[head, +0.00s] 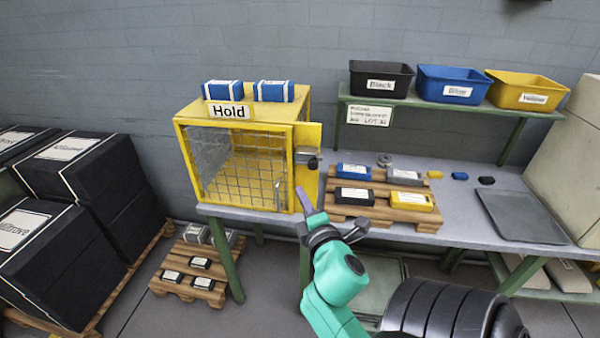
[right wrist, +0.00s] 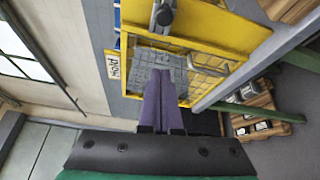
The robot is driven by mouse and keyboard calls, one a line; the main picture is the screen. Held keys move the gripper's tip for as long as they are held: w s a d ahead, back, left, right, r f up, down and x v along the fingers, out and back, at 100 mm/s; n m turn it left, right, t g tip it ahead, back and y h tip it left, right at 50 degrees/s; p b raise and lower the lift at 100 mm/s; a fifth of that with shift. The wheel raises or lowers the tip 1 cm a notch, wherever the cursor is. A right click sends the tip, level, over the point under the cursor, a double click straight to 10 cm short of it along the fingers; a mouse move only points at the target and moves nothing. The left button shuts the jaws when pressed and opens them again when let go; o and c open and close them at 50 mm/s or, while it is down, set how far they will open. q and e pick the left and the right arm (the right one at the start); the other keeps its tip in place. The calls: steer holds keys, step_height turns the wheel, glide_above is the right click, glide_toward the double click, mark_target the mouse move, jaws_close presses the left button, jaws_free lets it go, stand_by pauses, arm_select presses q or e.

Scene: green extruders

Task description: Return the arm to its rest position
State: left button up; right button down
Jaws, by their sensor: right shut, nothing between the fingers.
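My right gripper (head: 307,202) comes up from the bottom of the head view on a green and black arm. Its purple fingers (right wrist: 158,100) are together in the right wrist view, with nothing between them. It is in front of the yellow cage (head: 240,165) labelled Hold, near the cage's lower right corner. In the head view the cage's mesh front looks closed, and a dark latch (head: 308,158) is on its right side. I cannot tell whether the fingers touch the cage. My left gripper is not in view.
A bench (head: 465,215) carries the cage, a wooden pallet (head: 375,212) with several coloured boxes, and a grey tray (head: 520,216). Black, blue and yellow bins (head: 525,92) stand on a shelf. Black crates (head: 75,170) stand at left, and a low pallet (head: 165,284) is on the floor.

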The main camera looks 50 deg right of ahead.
steer(key=w+a+f+m+g+y, duration=0.1)
steer(key=a+f+g+y, duration=0.15)
steer(key=f, duration=0.95)
steer(key=w+a+f+m+g+y, duration=0.1)
steer(key=a+f+m+y, duration=0.15)
steer(key=f, duration=1.05)
steer(key=s+a+f+m+g+y, duration=0.1)
steer(key=s+a+f+g, duration=0.15)
steer(key=f, duration=0.45)
steer(key=s+a+f+m+g+y, duration=0.1)
steer(key=s+a+f, duration=0.2)
steer(key=f, duration=0.5)
steer(key=s+f+m+g, duration=0.3)
steer(key=s+f, duration=0.6)
steer(key=s, duration=0.3)
steer(key=s+f+m+g+y, duration=0.1)
steer(key=s+f+m+g, duration=0.2)
steer(key=s+f, duration=0.6)
steer(key=s+g, duration=0.1)
steer(key=s, duration=0.3)
steer(key=shift+d, duration=0.2)
